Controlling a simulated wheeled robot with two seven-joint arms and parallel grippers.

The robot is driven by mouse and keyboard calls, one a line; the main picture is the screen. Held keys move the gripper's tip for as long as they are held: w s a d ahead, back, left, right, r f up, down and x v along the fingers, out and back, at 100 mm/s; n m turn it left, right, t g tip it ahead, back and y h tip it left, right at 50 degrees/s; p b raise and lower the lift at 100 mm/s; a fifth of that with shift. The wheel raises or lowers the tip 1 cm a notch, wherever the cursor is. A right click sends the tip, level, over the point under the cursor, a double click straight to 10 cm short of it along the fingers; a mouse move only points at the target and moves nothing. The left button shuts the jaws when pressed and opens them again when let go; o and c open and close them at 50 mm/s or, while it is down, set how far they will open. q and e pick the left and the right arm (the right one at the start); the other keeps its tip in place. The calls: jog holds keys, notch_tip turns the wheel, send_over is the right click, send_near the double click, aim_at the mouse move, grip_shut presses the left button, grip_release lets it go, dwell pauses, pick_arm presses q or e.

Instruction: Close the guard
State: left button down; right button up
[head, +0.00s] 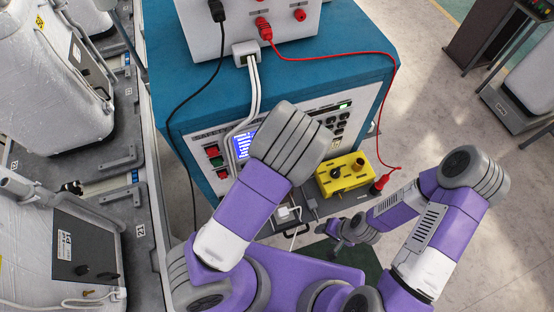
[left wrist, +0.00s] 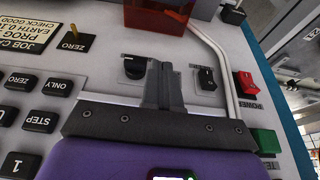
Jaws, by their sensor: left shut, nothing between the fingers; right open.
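In the left wrist view, a red see-through cover (left wrist: 160,14), which looks like the guard, is at the top edge, partly cut off; whether it stands open or shut I cannot tell. My left gripper (left wrist: 165,72) is shut and empty over the grey control panel (left wrist: 90,62), its tips below the red cover in the picture and apart from it. In the head view my left forearm hides that gripper and part of the panel. My right gripper (head: 339,234) is open and empty, low beside the cabinet, far from the red cover.
Near my left fingers are a black rotary knob (left wrist: 135,68), a black rocker switch (left wrist: 205,80) and a red button (left wrist: 246,82). A teal cabinet (head: 350,40) carries the panel.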

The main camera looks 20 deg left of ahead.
pick_arm(q)
jog(key=b+x, duration=0.1)
jog(key=x, duration=0.5)
jog(key=b+x, duration=0.1)
jog(key=x, duration=0.2)
jog(key=shift+s+a+f+b, duration=0.1)
jog(key=shift+s+f+b, duration=0.15)
jog(key=shift+s+b, duration=0.1)
jog(key=shift+s+d+f, duration=0.25)
jog(key=shift+s+d, duration=0.65)
jog(key=shift+s, duration=0.3)
jog(key=shift+s+d+f, duration=0.1)
jog(key=shift+s+d, duration=0.15)
jog(key=shift+s, duration=0.05)
